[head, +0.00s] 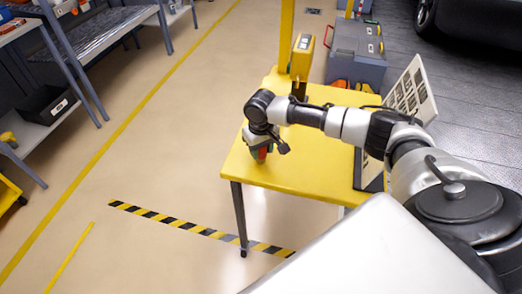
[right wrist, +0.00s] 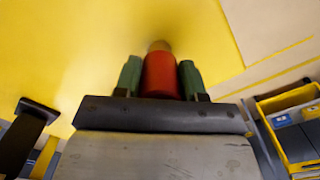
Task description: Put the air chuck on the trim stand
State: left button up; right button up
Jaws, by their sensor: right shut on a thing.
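My right gripper (head: 262,152) is shut on a red piece that I take for the air chuck (right wrist: 160,76). In the right wrist view, the piece is a red cylinder with a tan tip, held between two green fingertips. In the head view, the gripper hangs over the left part of a yellow table (head: 285,178), which may be the trim stand. The table top also fills much of the right wrist view (right wrist: 70,50). I cannot tell whether the tip touches it. The arm hides part of the table. My left gripper is out of view.
A yellow post (head: 286,35) and yellow device (head: 302,58) stand at the table's back. A white panel with dark pictures (head: 411,90) leans at its right. A grey toolbox (head: 357,52) is behind. Shelves (head: 90,55) stand at left; the floor between is clear.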

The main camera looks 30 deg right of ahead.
jog(key=o, duration=0.7)
jog(key=shift+f, duration=0.15)
jog(key=shift+o, duration=0.2)
notch_tip(320, 180, up, 12)
jog(key=shift+r, duration=0.15)
